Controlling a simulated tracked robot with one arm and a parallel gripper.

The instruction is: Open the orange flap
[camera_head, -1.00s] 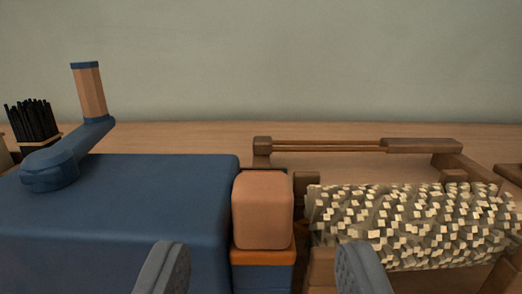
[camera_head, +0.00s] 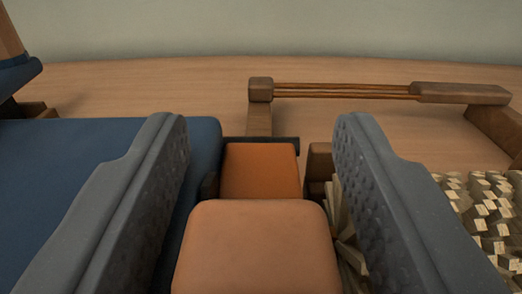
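The orange flap (camera_head: 260,168) lies in a narrow gap beside the blue box, seen from close above. A rounded, paler orange block (camera_head: 257,246) is in front of it, at the bottom of the view; it looks like the flap's handle, but how the two join is hidden. My gripper (camera_head: 262,135) is open. Its two grey fingers reach forward on either side of the flap and the block, with visible space on both sides. The left finger is over the blue box's edge, and the right finger is over the near end of the bristle roller.
The blue box (camera_head: 90,150) fills the left. The roller with pale bristles (camera_head: 490,215) is at the right, partly behind my right finger. A wooden frame with thin rods (camera_head: 340,91) stands behind. The wooden table (camera_head: 170,80) is bare at the back left.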

